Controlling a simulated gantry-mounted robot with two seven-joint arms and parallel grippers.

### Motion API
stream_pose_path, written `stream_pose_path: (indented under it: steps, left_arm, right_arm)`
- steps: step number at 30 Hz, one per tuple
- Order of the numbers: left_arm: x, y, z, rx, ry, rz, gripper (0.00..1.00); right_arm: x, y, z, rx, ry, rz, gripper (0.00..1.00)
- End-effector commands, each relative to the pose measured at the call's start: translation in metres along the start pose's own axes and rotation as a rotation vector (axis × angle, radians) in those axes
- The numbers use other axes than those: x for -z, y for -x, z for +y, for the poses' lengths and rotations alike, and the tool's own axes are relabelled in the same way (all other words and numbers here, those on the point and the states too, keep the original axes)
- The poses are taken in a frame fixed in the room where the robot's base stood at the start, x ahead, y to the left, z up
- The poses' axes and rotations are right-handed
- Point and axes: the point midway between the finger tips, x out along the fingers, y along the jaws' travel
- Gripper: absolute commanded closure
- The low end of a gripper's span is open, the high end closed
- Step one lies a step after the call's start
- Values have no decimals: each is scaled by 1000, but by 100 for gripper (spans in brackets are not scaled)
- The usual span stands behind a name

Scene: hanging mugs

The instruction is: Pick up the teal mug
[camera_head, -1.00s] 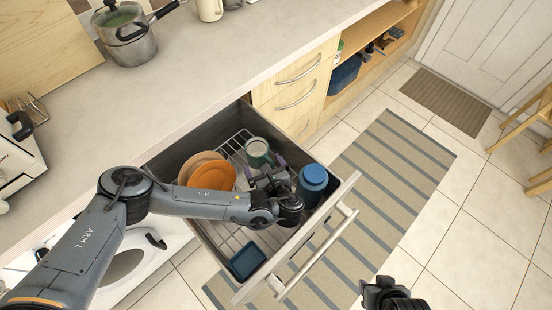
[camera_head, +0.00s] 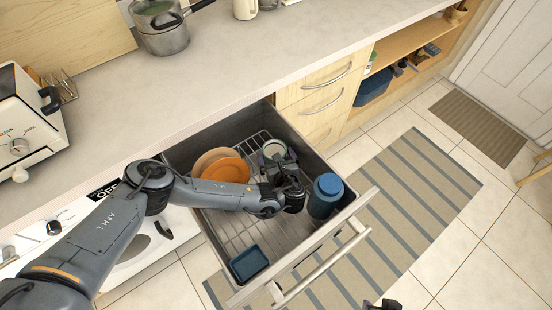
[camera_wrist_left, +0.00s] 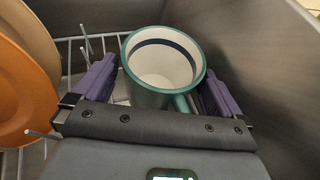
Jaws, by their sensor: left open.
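The teal mug (camera_head: 273,147) stands in the open drawer, toward its back, partly hidden by my left gripper. In the left wrist view the mug (camera_wrist_left: 163,68) is white inside with a dark band and a teal rim, its handle toward me. My left gripper (camera_head: 277,160) is open, with its purple fingers on either side of the mug. I cannot tell whether they touch it. Only the tip of my right gripper (camera_head: 382,304) shows at the bottom edge, too little to tell its state.
The drawer (camera_head: 300,252) has a wire rack in its bottom. Orange plates (camera_head: 226,170) stand left of the mug, also in the left wrist view (camera_wrist_left: 18,90). A blue bottle (camera_head: 325,196) stands at right and a small blue dish (camera_head: 249,263) lies at front. The counter (camera_head: 215,75) overhangs behind.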

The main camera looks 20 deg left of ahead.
Motion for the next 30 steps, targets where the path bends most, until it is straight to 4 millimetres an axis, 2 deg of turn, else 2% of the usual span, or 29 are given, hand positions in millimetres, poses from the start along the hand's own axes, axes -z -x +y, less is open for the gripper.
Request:
stream_pose_path:
  steps: [7,15,18,30]
  left_arm:
    - [0,-1,0,1,0,0,0]
    - [0,-1,0,0,1,0,41]
    - [-1,-1,-1,0,2,0,53]
    - [-7,2,-1,1,3,0,53]
  right_arm:
    - [0,0,2,-5,4,0,57]
    - [0,0,3,-9,9,0,57]
    - [0,0,3,-9,9,0,57]
    - [1,1,2,-5,3,1,57]
